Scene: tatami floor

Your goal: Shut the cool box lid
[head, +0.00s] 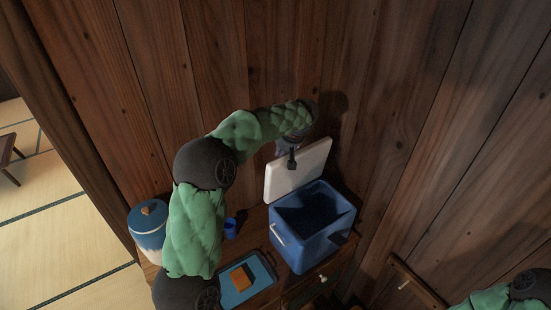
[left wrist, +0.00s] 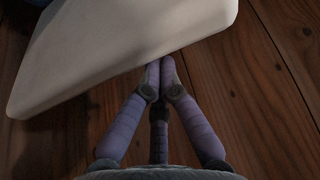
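The blue cool box (head: 311,240) stands on a wooden cabinet against the plank wall, open at the top with a dark inside. Its white lid (head: 297,172) is raised, standing nearly upright at the back of the box. My left gripper (head: 291,163) is at the top edge of the lid. In the left wrist view, the lid (left wrist: 110,45) fills the upper left, and the fingertips of my left gripper (left wrist: 161,66) are together at its edge, with nothing between them. I cannot tell whether they touch the lid. My right gripper is out of view.
On the cabinet, a blue tray (head: 236,297) holds an orange-brown block (head: 242,278). A small blue cup (head: 230,228) and a blue and white lidded jar (head: 148,232) stand to the left of the box. The plank wall (head: 290,60) is close behind the lid.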

